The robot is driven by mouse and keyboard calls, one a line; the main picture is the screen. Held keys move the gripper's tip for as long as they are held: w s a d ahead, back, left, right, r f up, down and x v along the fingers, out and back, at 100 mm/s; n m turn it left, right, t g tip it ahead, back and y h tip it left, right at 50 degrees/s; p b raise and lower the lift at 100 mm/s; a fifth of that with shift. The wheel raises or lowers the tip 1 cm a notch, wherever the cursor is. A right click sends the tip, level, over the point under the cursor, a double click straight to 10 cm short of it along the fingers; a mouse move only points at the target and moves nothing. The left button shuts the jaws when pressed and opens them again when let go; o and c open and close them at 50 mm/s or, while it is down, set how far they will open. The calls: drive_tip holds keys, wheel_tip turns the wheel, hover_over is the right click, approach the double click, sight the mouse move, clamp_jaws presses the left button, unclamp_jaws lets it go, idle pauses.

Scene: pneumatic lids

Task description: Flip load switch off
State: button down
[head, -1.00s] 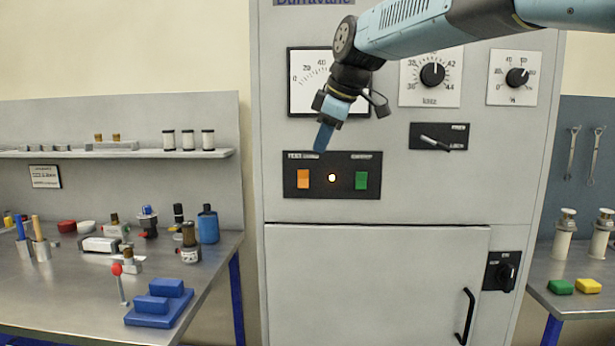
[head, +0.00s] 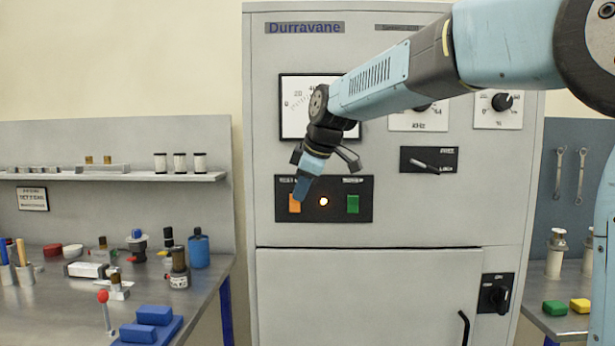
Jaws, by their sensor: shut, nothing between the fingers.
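A black switch panel (head: 338,213) on the grey cabinet front holds an orange rocker switch (head: 293,209) at left, a lit round lamp (head: 323,201) in the middle and a green rocker switch (head: 352,204) at right. The small labels above the switches are too small to read or partly hidden, so I cannot tell which one is the load switch. My gripper (head: 301,192) is shut and empty, pointing down, with its tip in front of the orange rocker's upper right part. I cannot tell whether it touches the rocker.
A lever on a black plate (head: 429,160) and dials sit above right; my arm crosses a gauge (head: 296,95). A rotary switch (head: 495,294) and door handle (head: 464,328) are lower right. A cluttered bench (head: 50,300) stands left, another with green and yellow blocks (head: 555,307) right.

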sight(294, 210)
drive_tip(key=shift+w+a+f, duration=0.15)
drive_tip(key=shift+w+f, duration=0.45)
drive_tip(key=shift+w, duration=0.2)
drive_tip(key=shift+w+a+f, duration=0.2)
drive_tip(key=shift+w+f, duration=0.35)
drive_tip(key=shift+w, duration=0.3)
drive_tip(key=shift+w+a+f, duration=0.15)
drive_tip(key=shift+w+f, duration=0.45)
drive_tip(key=shift+w, duration=0.2)
drive_tip(key=shift+w+d+f, duration=0.1)
drive_tip(key=shift+d, duration=0.05)
drive_tip(key=shift+a, duration=0.2)
